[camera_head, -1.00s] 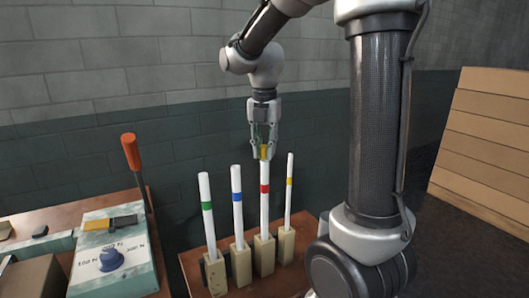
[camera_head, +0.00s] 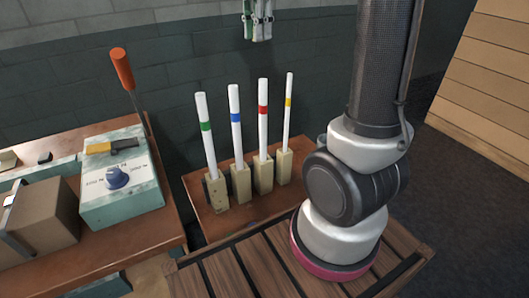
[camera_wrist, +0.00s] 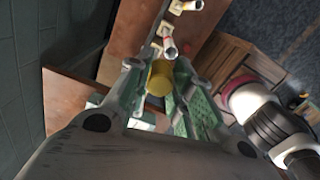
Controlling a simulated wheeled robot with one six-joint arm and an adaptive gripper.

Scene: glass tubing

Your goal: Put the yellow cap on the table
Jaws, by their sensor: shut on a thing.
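The yellow cap (camera_wrist: 160,77) is between the fingers of my gripper (camera_wrist: 162,88) in the wrist view, and the gripper is shut on it. In the head view my gripper (camera_head: 257,30) is at the top edge, above the tubes, and I cannot make out the cap there. A brown table (camera_head: 248,214) carries several upright white tubes in pale holder blocks. The tubes have green (camera_head: 206,127), blue (camera_head: 236,118), red (camera_head: 263,110) and yellow (camera_head: 288,102) bands. The gripper is clear of them.
Another brown table (camera_head: 100,255) at left carries a box with a blue knob (camera_head: 117,177). An orange-handled tool (camera_head: 122,69) stands near its back edge. A slatted wooden surface (camera_head: 235,277) lies in front, under my arm's base. The tube table's front has free room.

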